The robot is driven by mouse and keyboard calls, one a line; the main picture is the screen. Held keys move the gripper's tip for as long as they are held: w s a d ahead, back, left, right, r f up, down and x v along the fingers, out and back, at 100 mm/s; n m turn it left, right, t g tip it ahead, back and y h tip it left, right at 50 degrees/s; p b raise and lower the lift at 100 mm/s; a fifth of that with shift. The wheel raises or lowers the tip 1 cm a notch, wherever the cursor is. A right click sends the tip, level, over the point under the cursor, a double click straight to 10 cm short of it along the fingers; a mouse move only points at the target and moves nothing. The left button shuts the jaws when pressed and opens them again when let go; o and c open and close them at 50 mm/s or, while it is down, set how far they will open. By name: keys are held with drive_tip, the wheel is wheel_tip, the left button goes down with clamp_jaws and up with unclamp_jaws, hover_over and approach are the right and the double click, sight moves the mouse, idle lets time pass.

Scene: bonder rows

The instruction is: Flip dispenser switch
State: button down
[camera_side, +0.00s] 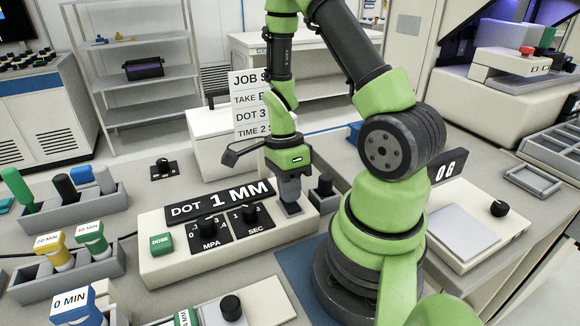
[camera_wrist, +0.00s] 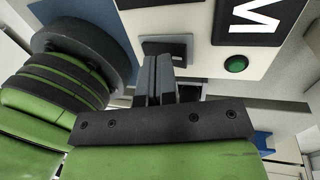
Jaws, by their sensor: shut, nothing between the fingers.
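The dispenser (camera_side: 180,262) is a long white box with a "DOT 1 MM" display (camera_side: 220,201), a green DOSE button (camera_side: 162,244) and two black knobs marked MPA (camera_side: 210,229) and SEC (camera_side: 249,214). My gripper (camera_side: 291,207) is shut and empty, pointing down at the right end of the dispenser's top. In the wrist view my closed fingertips (camera_wrist: 158,62) are over a dark plate (camera_wrist: 178,44) on the white panel. The fingers hide much of this plate; I cannot tell the switch lever's position or whether they touch it. A round green light (camera_wrist: 236,65) shows beside it.
A job sheet (camera_side: 248,104) stands behind the dispenser. A black knob on a block (camera_side: 322,187) is close right of my gripper. Trays with colour-capped barrels (camera_side: 65,250) are at the left. A white unit with a knob (camera_side: 485,225) is at the right.

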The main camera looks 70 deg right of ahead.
drive_tip(key=s+a+v, duration=0.2)
drive_tip(key=v, duration=1.1)
drive_tip(key=shift+r, duration=0.45)
drive_tip(key=shift+s, duration=0.1)
drive_tip(key=s+a+r+n+t, duration=0.2)
drive_tip(key=a+r+n+t, duration=0.7)
drive_tip(key=n, duration=1.3)
drive_tip(key=a+r, duration=0.1)
drive_tip(key=a, duration=0.1)
drive_tip(key=shift+a+r+n, duration=0.25)
drive_tip(key=shift+r+n, duration=0.1)
drive_tip(key=shift+n, duration=0.05)
